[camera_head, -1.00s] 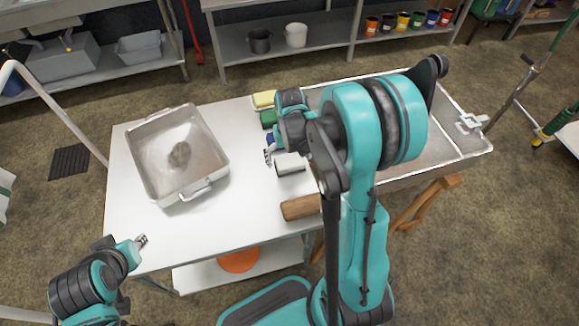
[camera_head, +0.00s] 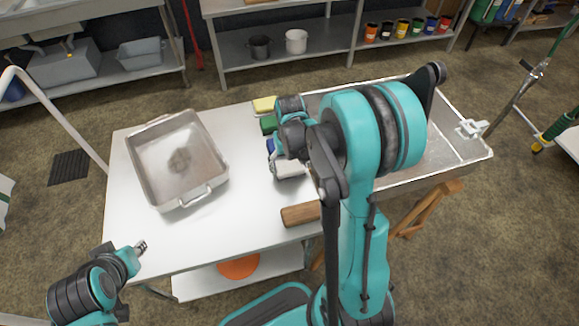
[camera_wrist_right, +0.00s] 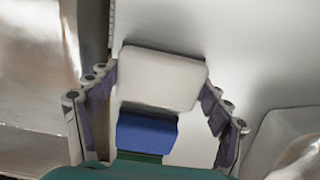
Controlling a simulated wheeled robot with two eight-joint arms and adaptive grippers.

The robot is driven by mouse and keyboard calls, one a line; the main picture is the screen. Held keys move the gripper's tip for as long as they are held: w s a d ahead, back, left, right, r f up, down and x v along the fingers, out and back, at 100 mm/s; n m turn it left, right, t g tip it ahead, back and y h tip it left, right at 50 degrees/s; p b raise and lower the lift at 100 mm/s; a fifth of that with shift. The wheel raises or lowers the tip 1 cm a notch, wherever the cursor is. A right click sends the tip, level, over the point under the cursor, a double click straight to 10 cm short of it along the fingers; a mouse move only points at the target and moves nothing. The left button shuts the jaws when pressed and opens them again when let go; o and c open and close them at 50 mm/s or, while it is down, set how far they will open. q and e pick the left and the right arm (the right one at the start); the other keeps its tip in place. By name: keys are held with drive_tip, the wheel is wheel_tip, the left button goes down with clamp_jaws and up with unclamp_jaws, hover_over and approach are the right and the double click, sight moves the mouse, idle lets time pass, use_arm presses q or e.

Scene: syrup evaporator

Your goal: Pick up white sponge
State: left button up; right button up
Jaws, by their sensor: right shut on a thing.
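The white sponge (camera_head: 291,169) is on the white table beside the row of coloured sponges, partly covered by my right gripper (camera_head: 279,168). In the right wrist view the white sponge (camera_wrist_right: 163,78) sits between the two fingers of my right gripper (camera_wrist_right: 160,88), which is shut on it. I cannot tell if the sponge is touching the table. My left gripper (camera_head: 140,247) is off the table's lower left corner, away from the sponge; its jaw state is not clear.
Blue (camera_wrist_right: 147,132), green (camera_head: 268,124) and yellow (camera_head: 264,104) sponges line up behind the white one. A metal pan (camera_head: 213,158) stands on the left of the table. A wooden piece (camera_head: 300,214) lies nearer me. A large metal evaporator pan (camera_head: 455,150) is right. The table's front left is clear.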

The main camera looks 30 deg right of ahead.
sight(288, 168)
drive_tip(key=r, duration=0.1)
drive_tip(key=r+p, duration=0.1)
drive_tip(key=r, duration=0.1)
drive_tip(key=a+r+p, duration=0.1)
drive_tip(key=shift+s+r, duration=0.15)
drive_tip(key=shift+s, duration=0.2)
use_arm(q)
wheel_tip(288, 168, up, 6)
drive_tip(key=p, duration=0.3)
drive_tip(key=shift+p, duration=0.35)
use_arm(e)
drive_tip(key=s+a+r, duration=0.6)
drive_tip(key=s+a, duration=0.1)
drive_tip(key=shift+s+a, duration=0.15)
drive_tip(key=shift+a, duration=0.15)
